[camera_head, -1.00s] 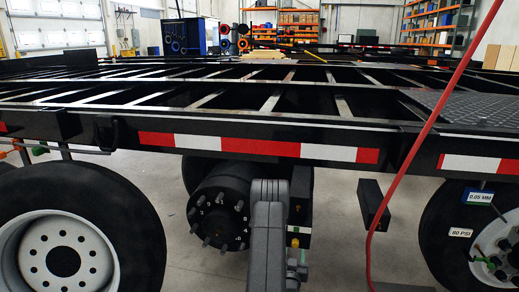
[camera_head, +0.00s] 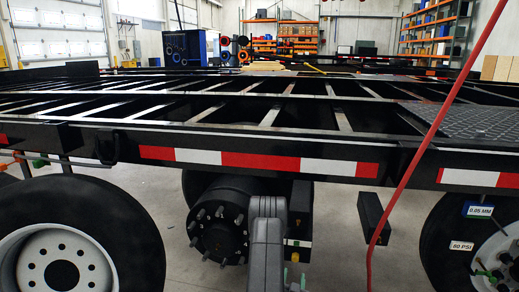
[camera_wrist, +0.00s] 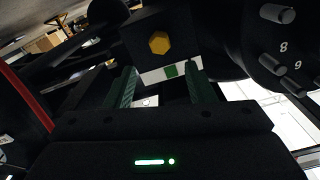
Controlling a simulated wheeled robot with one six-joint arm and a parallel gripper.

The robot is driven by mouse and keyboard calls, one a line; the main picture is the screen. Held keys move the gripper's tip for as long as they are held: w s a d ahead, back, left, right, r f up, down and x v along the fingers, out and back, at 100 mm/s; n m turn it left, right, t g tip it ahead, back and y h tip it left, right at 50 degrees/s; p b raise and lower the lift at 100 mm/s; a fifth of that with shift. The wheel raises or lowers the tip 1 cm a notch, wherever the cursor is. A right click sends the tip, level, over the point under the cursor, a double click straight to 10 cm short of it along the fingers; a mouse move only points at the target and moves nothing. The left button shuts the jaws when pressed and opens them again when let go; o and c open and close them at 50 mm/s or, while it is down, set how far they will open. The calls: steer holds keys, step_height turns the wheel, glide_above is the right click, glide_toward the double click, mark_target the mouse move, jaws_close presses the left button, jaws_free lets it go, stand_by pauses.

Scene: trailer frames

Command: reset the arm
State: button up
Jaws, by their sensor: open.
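My gripper (camera_wrist: 162,85) shows in the wrist view with its two dark green fingers apart and nothing visible between them. Beyond the fingertips is a black block with a yellow hex bolt head (camera_wrist: 158,42) and a white and green label (camera_wrist: 170,72). I cannot tell how far it is from the fingers. In the head view my grey arm (camera_head: 266,245) rises at the bottom centre, in front of the wheel hub area.
A black trailer frame (camera_head: 330,145) with red and white tape spans the view. A studded hub (camera_head: 218,225) and two tyres, left (camera_head: 130,225) and right (camera_head: 445,240), stand below it. A red hose (camera_head: 410,170) hangs at the right. Shelves (camera_head: 430,35) stand far behind.

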steer(key=shift+s+a+f+n+p, duration=0.15)
steer(key=shift+s+n, duration=0.7)
steer(key=shift+n, duration=1.8)
steer(key=shift+s+a+r+n+p, duration=0.15)
steer(key=shift+s+n, duration=0.75)
steer(key=shift+n, duration=1.7)
steer(key=shift+s+a+f+n+p, duration=0.2)
steer(key=shift+s+n, duration=0.65)
steer(key=shift+n, duration=1.8)
steer(key=shift+a, duration=0.15)
